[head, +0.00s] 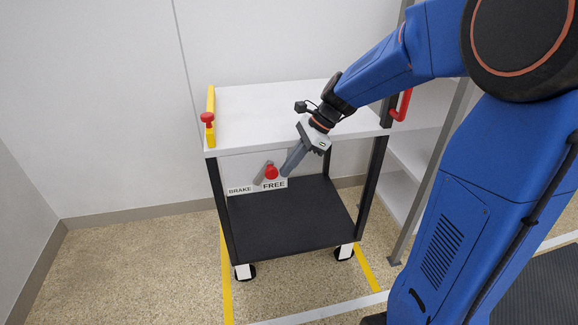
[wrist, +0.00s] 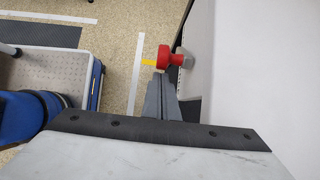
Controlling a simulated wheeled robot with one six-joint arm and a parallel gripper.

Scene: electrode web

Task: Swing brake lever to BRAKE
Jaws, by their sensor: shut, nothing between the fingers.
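The brake lever shows a red round part (head: 271,172) with a grey bar behind it, in front of a white plate (head: 240,181) lettered BRAKE on the left and FREE on the right. The red part is above the left end of the word FREE. My gripper (head: 285,174) is shut and empty, pointing down just right of the red part. My fingers hide part of the plate's right end.
The plate hangs under the white top (head: 255,105) of a cart with a black lower shelf (head: 290,220). A red knob (head: 207,117) on a yellow bar stands at the top's left edge. A red handle (head: 402,105) is on the right. Open floor lies left of the cart.

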